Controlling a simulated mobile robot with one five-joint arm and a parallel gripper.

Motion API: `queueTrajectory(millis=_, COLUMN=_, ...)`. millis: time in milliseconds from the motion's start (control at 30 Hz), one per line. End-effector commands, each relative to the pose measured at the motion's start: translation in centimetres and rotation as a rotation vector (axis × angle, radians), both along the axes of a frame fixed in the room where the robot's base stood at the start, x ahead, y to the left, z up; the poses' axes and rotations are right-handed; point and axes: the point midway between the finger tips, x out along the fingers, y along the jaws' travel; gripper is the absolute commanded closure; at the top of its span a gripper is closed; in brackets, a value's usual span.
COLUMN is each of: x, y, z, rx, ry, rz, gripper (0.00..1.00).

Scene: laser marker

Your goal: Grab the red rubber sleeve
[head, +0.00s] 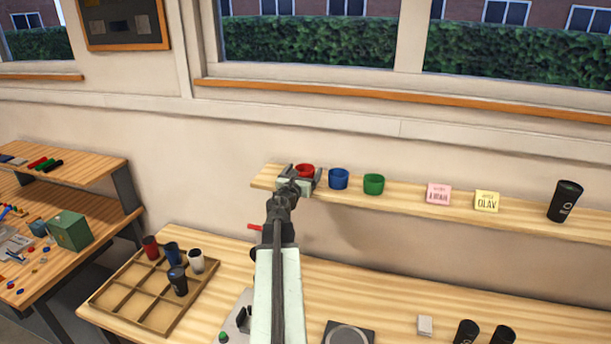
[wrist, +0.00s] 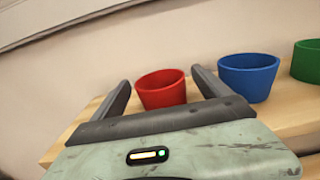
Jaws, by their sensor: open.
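The red rubber sleeve (head: 305,170) stands upright near the left end of the wall shelf. My gripper (head: 303,176) is at the shelf, its jaws open with one finger on each side of the red sleeve. In the wrist view the red sleeve (wrist: 161,89) sits between the two fingers of my gripper (wrist: 161,88), with a visible gap on both sides. The fingers do not appear to touch it. The lowest part of the sleeve is partly hidden behind the gripper body.
A blue sleeve (head: 338,179) and a green sleeve (head: 374,184) stand to the right on the shelf (head: 405,192). The blue sleeve (wrist: 248,76) is close to my right finger. Pink and yellow notes and a black cup (head: 565,201) are farther right. A compartment tray (head: 133,310) lies on the bench below.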

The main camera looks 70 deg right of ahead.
Motion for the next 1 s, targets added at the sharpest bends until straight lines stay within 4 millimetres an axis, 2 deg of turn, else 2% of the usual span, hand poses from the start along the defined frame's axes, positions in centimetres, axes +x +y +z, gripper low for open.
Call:
queueTrajectory(millis=33, x=0.2, y=-1.1, z=0.1, rx=0.0, ry=0.0, rz=0.0, gripper=0.13)
queueTrajectory(millis=67, x=0.2, y=-1.3, z=0.1, rx=0.0, ry=0.0, rz=0.001, gripper=0.13)
queueTrajectory(millis=267, x=0.1, y=-1.3, z=0.1, rx=0.0, ry=0.0, rz=0.001, gripper=0.13)
queueTrajectory(millis=367, x=0.1, y=-1.3, z=0.1, rx=0.0, ry=0.0, rz=0.001, gripper=0.38)
queueTrajectory(millis=500, x=0.1, y=-1.2, z=0.1, rx=0.0, ry=0.0, rz=0.002, gripper=0.76)
queueTrajectory(millis=767, x=0.2, y=-1.2, z=0.2, rx=0.0, ry=0.0, rz=0.002, gripper=0.77)
queueTrajectory(millis=867, x=0.2, y=-1.2, z=0.9, rx=0.0, ry=0.0, rz=0.002, gripper=0.77)
queueTrajectory(millis=1000, x=0.2, y=-1.2, z=3.1, rx=0.0, ry=0.0, rz=0.002, gripper=0.77)
